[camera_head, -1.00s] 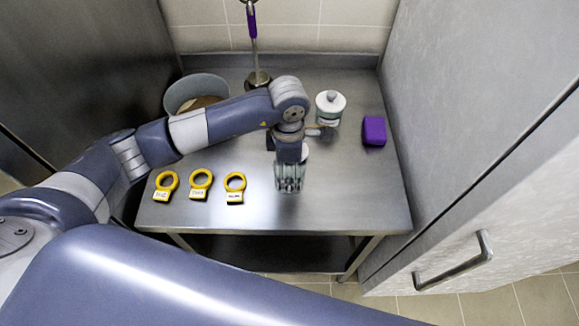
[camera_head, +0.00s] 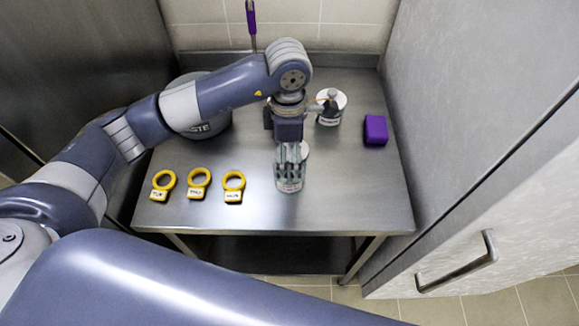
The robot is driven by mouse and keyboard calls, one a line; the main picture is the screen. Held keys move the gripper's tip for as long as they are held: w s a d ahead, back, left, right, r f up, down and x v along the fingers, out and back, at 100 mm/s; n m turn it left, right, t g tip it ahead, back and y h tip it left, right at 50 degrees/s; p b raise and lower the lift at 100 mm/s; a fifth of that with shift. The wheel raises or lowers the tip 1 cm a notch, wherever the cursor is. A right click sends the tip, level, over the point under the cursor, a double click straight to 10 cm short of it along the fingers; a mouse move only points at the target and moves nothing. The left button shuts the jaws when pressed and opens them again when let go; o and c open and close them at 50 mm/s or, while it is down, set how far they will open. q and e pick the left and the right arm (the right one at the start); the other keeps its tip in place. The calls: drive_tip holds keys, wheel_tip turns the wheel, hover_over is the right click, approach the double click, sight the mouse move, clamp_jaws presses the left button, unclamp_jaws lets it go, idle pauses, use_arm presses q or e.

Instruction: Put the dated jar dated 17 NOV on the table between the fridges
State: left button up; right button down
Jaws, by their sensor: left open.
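A small pale jar (camera_head: 290,183) with a label stands on the steel table (camera_head: 340,205), right of the yellow ring tags. Its label is too small to read, so I cannot confirm 17 NOV. My left gripper (camera_head: 290,158) points down just above the jar, open, its fingers overlapping the jar's top in the picture. I cannot tell whether they touch it. My right gripper is not in view.
Yellow ring tags (camera_head: 163,184) lie in a row at the front left. A grey round bin (camera_head: 210,129) stands at the back left, a purple block (camera_head: 375,130) at the right. Fridges flank the table, the right one with a handle (camera_head: 457,264). The front right is clear.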

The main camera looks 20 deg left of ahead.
use_arm(q)
drive_tip(key=shift+r+b, duration=0.6)
drive_tip(key=shift+r, duration=2.35)
